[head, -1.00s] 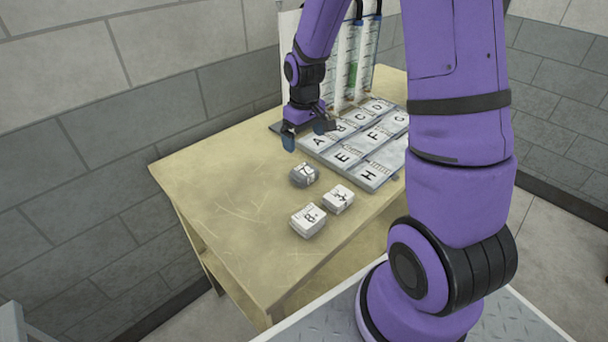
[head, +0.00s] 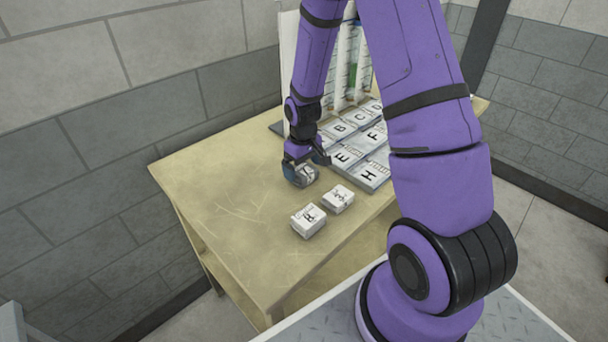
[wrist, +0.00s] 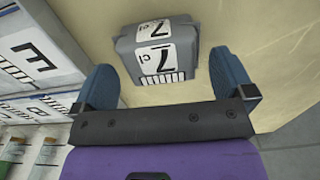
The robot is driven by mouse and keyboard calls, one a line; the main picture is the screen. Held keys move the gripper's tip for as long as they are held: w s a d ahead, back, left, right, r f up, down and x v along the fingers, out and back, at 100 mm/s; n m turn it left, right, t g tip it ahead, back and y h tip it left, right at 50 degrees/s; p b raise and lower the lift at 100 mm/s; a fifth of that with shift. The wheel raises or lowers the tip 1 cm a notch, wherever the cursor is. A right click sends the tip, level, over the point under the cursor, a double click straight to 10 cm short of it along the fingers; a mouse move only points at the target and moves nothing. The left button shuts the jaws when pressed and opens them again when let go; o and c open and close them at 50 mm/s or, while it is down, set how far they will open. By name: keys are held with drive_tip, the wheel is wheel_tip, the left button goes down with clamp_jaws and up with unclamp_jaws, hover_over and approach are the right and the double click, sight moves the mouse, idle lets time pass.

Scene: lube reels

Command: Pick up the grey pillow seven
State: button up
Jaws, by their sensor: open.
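The grey pillow seven (wrist: 181,50) is a small grey block with white labels marked 7. In the wrist view it lies on the table top between the two blue fingertips of my gripper (wrist: 168,82), a little beyond them. My gripper is open, with space between the block and each finger. In the head view my gripper (head: 305,168) is down over the grey pillow seven (head: 303,178), which is partly hidden by the fingers. I cannot tell from the head view whether they touch.
Two white blocks, one marked 8 (head: 308,220) and one marked with a blurred character (head: 338,198), lie close in front. A lettered tile board (head: 371,177) is to the right. The wooden table (head: 215,190) is clear to the left. A wall runs behind.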

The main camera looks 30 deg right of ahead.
drive_tip(key=shift+f, duration=1.05)
drive_tip(key=c, duration=0.9)
